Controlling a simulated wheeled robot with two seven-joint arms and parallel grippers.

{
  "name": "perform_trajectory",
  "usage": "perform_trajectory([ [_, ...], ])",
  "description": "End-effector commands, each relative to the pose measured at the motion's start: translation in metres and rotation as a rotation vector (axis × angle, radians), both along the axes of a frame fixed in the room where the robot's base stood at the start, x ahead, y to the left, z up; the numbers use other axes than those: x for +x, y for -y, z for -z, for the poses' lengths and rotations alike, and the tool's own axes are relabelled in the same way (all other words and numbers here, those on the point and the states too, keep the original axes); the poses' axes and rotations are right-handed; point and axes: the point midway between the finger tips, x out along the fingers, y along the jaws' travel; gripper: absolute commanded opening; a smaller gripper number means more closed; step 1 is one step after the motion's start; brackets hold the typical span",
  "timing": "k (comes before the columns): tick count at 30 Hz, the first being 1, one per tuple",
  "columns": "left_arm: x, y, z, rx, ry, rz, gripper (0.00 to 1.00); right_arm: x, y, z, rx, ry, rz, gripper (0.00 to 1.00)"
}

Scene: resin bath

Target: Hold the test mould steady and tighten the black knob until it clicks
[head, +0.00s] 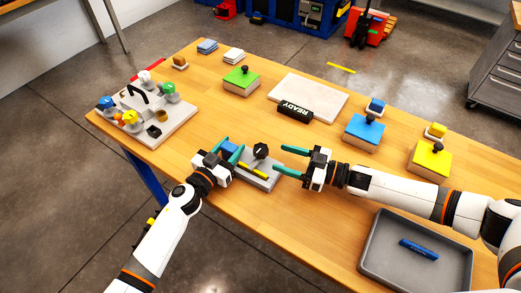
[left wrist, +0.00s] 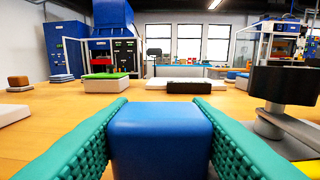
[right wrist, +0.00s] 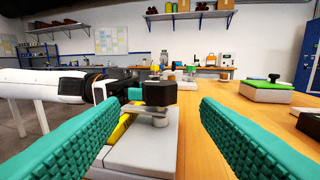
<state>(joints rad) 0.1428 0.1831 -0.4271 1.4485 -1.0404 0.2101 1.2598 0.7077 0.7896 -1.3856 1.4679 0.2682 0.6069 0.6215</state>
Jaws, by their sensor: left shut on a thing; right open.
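The test mould is a grey plate (head: 262,182) near the front of the table, with a yellow strip (head: 252,172) on it. The black knob (head: 260,150) stands on a metal post at its far side; it also shows in the left wrist view (left wrist: 285,85) and right wrist view (right wrist: 160,93). My left gripper (head: 231,150) is shut on a blue block (left wrist: 160,138) at the mould's left end. My right gripper (head: 281,160) is open and empty, right of the mould, its fingers pointing towards the knob without touching it. The blue block's lower part is hidden.
A black READY sign (head: 295,108) lies at a pale board (head: 325,97) behind the mould. Green (head: 240,82), blue (head: 364,132) and yellow (head: 429,158) knobbed blocks stand around. A grey tray (head: 372,262) holds a blue object. A fixture board (head: 178,127) sits at left.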

Motion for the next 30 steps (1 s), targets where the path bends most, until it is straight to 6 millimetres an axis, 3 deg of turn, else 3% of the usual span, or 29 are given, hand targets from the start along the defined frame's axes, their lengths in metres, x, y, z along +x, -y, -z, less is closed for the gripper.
perform_trajectory([
  [3,0.0,0.0,0.0,0.001,0.0,0.0,0.07,0.01,-0.025,-0.001,0.002,0.002,-0.003,0.57],
  [10,0.0,0.0,0.0,0.001,-0.001,0.0,0.07,0.026,-0.058,0.0,0.001,0.001,0.0,0.57],
  [15,0.0,0.0,0.001,0.001,0.0,0.0,0.07,0.03,-0.068,0.0,-0.001,0.001,0.001,0.57],
  [24,0.0,0.0,0.001,0.001,-0.001,0.0,0.07,0.031,-0.07,0.0,-0.001,0.001,0.002,0.57],
  [30,0.0,0.0,0.001,0.001,-0.001,-0.001,0.07,0.031,-0.07,0.0,-0.001,0.0,0.001,0.24],
])
